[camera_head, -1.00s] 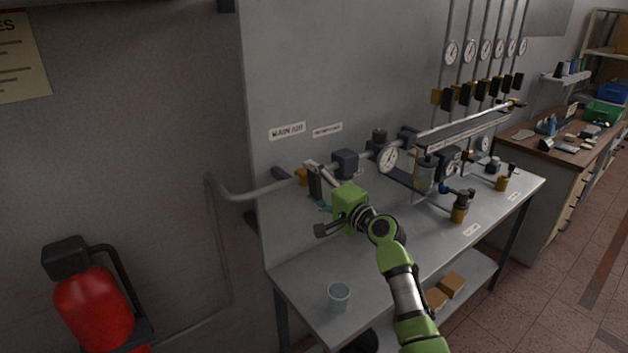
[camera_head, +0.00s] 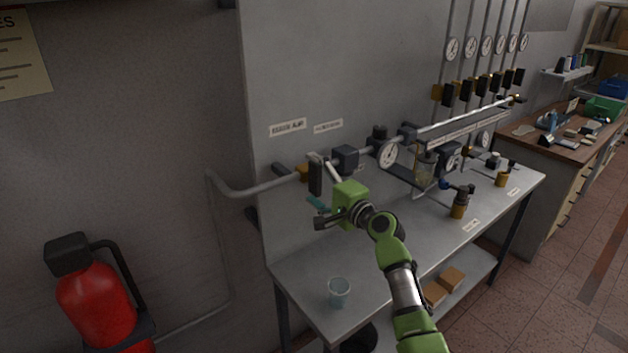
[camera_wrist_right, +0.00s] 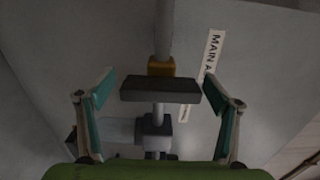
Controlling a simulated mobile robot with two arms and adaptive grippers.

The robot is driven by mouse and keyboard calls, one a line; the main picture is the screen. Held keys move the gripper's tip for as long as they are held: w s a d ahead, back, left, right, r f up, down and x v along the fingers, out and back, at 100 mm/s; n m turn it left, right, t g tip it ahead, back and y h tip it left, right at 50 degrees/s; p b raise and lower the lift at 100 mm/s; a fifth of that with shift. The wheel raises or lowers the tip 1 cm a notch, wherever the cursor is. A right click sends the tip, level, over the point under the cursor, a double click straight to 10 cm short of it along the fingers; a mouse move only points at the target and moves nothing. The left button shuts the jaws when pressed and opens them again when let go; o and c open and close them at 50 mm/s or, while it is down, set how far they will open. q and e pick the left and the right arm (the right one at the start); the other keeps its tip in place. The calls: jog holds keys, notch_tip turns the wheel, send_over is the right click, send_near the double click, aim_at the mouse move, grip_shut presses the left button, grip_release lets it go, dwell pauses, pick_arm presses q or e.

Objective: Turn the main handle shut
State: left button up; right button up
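The main handle (camera_head: 315,178) is a dark bar at the brass valve (camera_head: 302,173) on the wall pipe, below the MAIN AIR label. In the right wrist view the handle (camera_wrist_right: 160,89) lies crosswise to the pipe, in front of the brass valve body (camera_wrist_right: 160,67). My right gripper (camera_head: 318,183) is at the handle. Its teal-padded fingers (camera_wrist_right: 160,84) are spread, one beyond each end of the bar, with a visible gap on both sides. The green wrist hides part of the pipework. My left gripper is not in view.
A gauge (camera_head: 388,155), a grey pipe block (camera_head: 345,159) and a filter bowl (camera_head: 424,172) are right of the handle. A clear cup (camera_head: 339,292) stands on the metal bench (camera_head: 300,285). A red extinguisher (camera_head: 97,305) hangs at left. The bench's front left is mostly free.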

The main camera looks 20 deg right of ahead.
jog(key=shift+s+d, duration=0.1)
jog(key=shift+s, duration=0.05)
jog(key=v, duration=1.1)
jog(key=shift+s, duration=0.35)
